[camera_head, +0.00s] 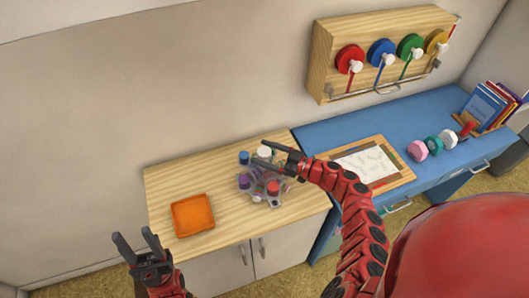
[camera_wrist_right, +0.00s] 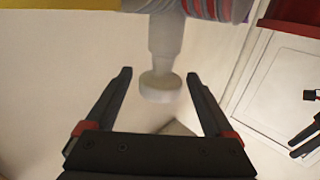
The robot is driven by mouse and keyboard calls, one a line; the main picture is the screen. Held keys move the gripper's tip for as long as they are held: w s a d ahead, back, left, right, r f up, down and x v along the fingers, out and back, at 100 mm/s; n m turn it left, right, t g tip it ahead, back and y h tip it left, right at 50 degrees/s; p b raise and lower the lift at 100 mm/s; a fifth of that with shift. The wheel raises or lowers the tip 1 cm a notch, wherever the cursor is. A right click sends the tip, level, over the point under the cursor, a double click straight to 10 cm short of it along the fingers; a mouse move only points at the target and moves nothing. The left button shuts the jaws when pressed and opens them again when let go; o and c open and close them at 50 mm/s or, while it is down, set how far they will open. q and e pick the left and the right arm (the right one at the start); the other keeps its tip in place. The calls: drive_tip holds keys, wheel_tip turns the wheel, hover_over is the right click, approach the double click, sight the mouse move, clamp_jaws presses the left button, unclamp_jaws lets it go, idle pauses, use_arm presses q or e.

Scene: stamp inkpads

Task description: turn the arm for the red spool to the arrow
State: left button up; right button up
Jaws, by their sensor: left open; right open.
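A grey carousel (camera_head: 258,198) with several short arms stands on the wooden cabinet top. It carries a red spool (camera_head: 273,188) at the front right, a purple one (camera_head: 244,181) at the left and a blue one (camera_head: 244,157) at the back. A white round piece (camera_head: 264,151) shows at its back. My right gripper (camera_head: 261,154) is open over the back of the carousel, hiding part of it. In the right wrist view a white knob on a stem (camera_wrist_right: 158,88) lies between the open fingers. My left gripper (camera_head: 136,243) is open and empty, left of the cabinet. I cannot make out the arrow.
An orange tray (camera_head: 192,215) sits left of the carousel. A framed sheet (camera_head: 365,165) lies on the blue desk (camera_head: 335,135). A wooden wall rack (camera_head: 318,60) holds a second red spool (camera_head: 348,56) and other coloured spools. The wood behind the tray is clear.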

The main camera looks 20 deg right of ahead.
drive_tip(key=b+v, duration=0.4)
drive_tip(key=v, duration=1.3)
drive_tip(key=shift+s+b, duration=0.2)
drive_tip(key=shift+b, duration=0.1)
drive_tip(key=shift+f, duration=0.1)
